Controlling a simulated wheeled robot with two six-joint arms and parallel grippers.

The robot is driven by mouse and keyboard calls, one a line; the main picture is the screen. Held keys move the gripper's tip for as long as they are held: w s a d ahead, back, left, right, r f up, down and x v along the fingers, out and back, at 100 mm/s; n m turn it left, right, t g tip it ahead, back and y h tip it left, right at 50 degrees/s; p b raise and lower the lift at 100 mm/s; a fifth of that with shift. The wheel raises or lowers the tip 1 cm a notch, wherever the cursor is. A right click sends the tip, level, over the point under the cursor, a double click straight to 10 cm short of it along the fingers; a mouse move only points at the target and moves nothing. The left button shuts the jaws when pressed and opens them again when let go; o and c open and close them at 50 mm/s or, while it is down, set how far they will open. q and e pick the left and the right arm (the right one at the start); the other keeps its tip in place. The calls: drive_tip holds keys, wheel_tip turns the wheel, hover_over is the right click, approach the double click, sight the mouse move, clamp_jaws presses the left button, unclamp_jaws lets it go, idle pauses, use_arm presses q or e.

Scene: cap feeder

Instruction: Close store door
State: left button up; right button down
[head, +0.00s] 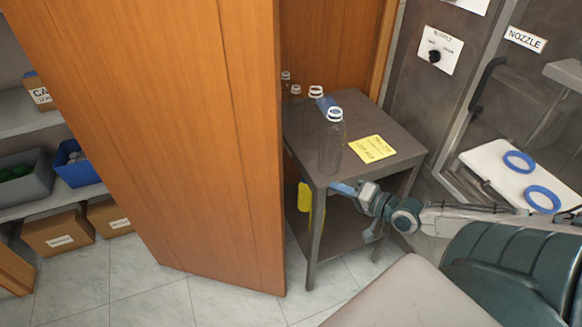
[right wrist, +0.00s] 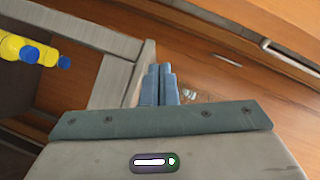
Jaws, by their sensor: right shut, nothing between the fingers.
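The store door (head: 175,130) is a large orange-brown wooden panel. It stands open, swung out across the left and middle of the head view, with shelves showing to its left. My right gripper (head: 340,188) is shut and empty at the front edge of the small grey table, to the right of the door's free edge and apart from it. In the right wrist view the closed blue-grey fingers (right wrist: 158,84) point at wooden surfaces, with a metal bar (right wrist: 290,58) on the wood at upper right. I cannot tell which panel that wood is. My left gripper is not in view.
The grey table (head: 375,110) holds clear bottles (head: 331,145) and a yellow note (head: 372,149). A yellow object (head: 304,208) is at its left side. Shelves (head: 25,118) with bins and boxes stand at left. Tiled floor (head: 150,285) lies clear below the door.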

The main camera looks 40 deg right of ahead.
drive_tip(key=w+a+r+m+t+y, duration=0.1)
drive_tip(key=a+r+m+y, duration=0.15)
drive_tip(key=a+r, duration=0.45)
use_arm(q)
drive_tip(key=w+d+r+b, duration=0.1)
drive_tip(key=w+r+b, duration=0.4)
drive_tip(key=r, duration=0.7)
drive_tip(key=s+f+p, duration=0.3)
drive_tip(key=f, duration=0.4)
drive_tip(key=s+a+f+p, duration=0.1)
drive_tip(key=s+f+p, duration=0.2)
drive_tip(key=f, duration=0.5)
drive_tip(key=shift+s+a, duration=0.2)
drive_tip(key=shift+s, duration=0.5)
use_arm(e)
drive_tip(key=w+a+r+m, duration=0.1)
drive_tip(key=w+r, duration=0.1)
drive_tip(key=w, duration=0.7)
drive_tip(key=shift+w+a+r, duration=0.25)
drive_tip(key=shift+w+a, duration=0.05)
use_arm(q)
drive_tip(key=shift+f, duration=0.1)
drive_tip(key=shift+p, duration=0.3)
